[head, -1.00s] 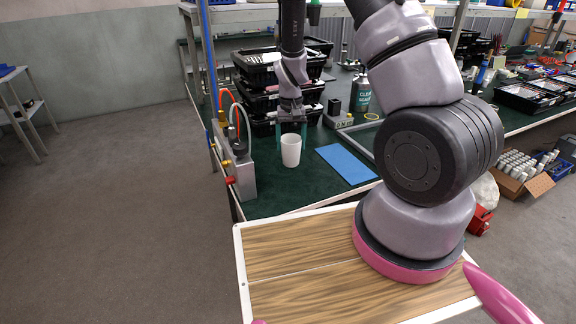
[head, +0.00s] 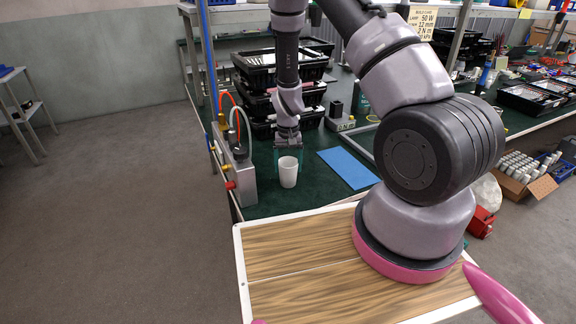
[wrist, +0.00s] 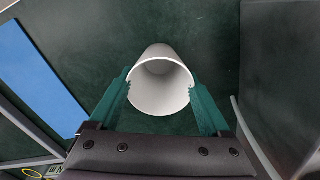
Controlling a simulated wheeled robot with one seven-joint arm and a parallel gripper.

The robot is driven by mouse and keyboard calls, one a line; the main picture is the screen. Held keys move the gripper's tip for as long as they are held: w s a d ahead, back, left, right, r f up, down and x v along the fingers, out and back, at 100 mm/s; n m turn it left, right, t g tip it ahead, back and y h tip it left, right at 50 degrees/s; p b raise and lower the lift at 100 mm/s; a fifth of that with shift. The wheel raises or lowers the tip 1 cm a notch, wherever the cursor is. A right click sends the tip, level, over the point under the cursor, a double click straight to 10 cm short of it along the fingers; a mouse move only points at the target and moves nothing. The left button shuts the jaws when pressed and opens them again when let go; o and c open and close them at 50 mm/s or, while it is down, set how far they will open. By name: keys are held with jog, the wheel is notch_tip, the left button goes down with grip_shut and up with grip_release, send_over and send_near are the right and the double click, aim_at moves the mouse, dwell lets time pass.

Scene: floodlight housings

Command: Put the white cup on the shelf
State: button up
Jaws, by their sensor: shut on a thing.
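The white cup (head: 288,172) is upright above or on the green bench top, near the bench's front left part. My gripper (head: 289,174) reaches down from above, its teal fingers shut on the cup's sides. In the wrist view the cup (wrist: 160,100) sits between both fingers of my gripper (wrist: 160,90), its open mouth facing the camera and empty. I cannot tell how far its base is from the bench. A raised shelf (head: 240,13) with a pale edge runs along the back of the bench, partly cut off by the picture's top.
A grey valve block (head: 243,180) with hoses stands close left of the cup. A blue sheet (head: 348,168) lies to the right; it also shows in the wrist view (wrist: 35,80). Stacked black crates (head: 268,98) stand behind. A blue post (head: 209,60) rises at left.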

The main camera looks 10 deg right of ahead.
jog(key=shift+f, duration=0.1)
jog(key=o, duration=1.1)
jog(key=shift+o, duration=0.2)
jog(key=s+d+r+m+t+y, duration=0.1)
jog(key=s+r+t, duration=0.15)
jog(key=r, duration=1.45)
jog(key=s+d+r+t+y, duration=0.1)
jog(key=s+r, duration=0.2)
jog(key=r, duration=1.5)
jog(key=s+d+r+m+t, duration=0.1)
jog(key=s+d+r+t, duration=0.2)
jog(key=s+r, duration=1)
jog(key=s, duration=0.4)
jog(key=shift+r, duration=0.2)
